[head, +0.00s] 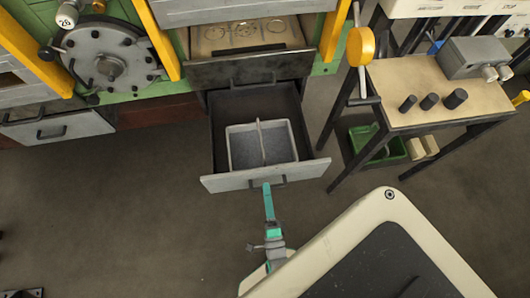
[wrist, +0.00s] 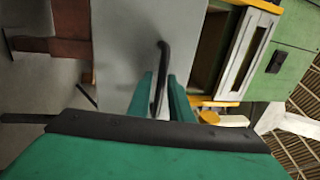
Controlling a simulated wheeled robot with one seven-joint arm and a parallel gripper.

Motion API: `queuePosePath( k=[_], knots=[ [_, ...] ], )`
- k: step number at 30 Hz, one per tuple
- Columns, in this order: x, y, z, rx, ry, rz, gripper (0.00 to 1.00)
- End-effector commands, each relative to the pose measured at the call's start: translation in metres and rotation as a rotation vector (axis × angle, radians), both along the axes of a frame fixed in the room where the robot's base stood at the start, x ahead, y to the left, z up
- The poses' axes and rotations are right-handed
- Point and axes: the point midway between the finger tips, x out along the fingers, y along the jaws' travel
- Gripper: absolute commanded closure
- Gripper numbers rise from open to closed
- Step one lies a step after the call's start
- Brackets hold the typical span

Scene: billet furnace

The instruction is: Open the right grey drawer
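The right grey drawer (head: 222,183) is pulled well out of the cabinet in the head view. It holds a grey divided bin (head: 242,151). Its front carries a dark bar handle (head: 283,181). My gripper (head: 267,186) is at this handle, in front of the drawer. In the wrist view the handle (wrist: 161,62) passes between my two green fingertips (wrist: 160,90), with a gap showing beside it. The fingers look open around the handle. Whether one finger touches it is not clear.
The left grey drawer (head: 75,130) looks shut. A bench (head: 430,80) with black cylinders and a grey box stands right of the open drawer, with a green crate (head: 375,146) under it. A wheel-like round hatch (head: 90,50) is at upper left. Floor in front is clear.

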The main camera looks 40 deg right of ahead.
Motion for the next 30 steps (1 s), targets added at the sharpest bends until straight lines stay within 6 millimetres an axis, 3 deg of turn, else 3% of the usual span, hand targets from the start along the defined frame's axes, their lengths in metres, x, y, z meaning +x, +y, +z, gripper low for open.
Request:
queuePosePath(
  k=[12, 18, 30],
  knots=[
    [-0.065, 0.033, -0.015, 0.002, 0.006, -0.003, 0.81],
    [-0.076, 0.040, -0.017, 0.002, 0.003, -0.001, 0.81],
    [-0.077, 0.040, -0.017, 0.002, 0.002, -0.002, 0.81]
  ],
)
